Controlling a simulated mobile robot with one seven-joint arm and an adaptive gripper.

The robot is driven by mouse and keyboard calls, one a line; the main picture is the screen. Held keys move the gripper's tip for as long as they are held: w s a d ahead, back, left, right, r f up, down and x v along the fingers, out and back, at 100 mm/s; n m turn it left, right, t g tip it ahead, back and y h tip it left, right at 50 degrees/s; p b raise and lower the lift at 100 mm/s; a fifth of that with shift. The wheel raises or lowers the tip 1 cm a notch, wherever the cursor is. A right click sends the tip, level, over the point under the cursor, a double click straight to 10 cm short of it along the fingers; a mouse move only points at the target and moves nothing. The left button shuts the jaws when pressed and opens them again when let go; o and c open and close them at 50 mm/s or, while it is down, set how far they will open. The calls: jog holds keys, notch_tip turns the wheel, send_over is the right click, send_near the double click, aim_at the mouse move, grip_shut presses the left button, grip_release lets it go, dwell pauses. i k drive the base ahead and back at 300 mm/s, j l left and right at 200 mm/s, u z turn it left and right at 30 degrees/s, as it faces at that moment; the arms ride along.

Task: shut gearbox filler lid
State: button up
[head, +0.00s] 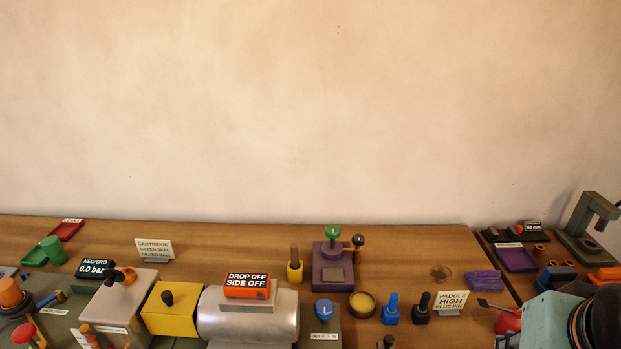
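A grey box-shaped housing (118,307) with a small label stands at the lower left, and looks like the gearbox. On its top is a black knobbed part (113,276), with a small orange round part (128,274) right beside it. These look like the filler and its lid, but they are too small to tell whether the lid is up or down. Part of my arm, pale teal and black, shows at the lower right, far from the housing. My gripper's fingers cannot be made out in the head view.
A yellow block (170,312) with a black knob and a silver cylinder (248,322) bearing an orange sign (247,286) adjoin the housing. A gauge display (95,267) stands behind it. Bottles, a purple stand (333,270) and a yellow-topped tin (362,303) stand farther right.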

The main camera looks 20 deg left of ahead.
aim_at(113, 276)
jog(key=u, duration=2.55)
jog(key=i+j+z, duration=0.35)
jog(key=j, duration=0.15)
jog(key=l, duration=0.1)
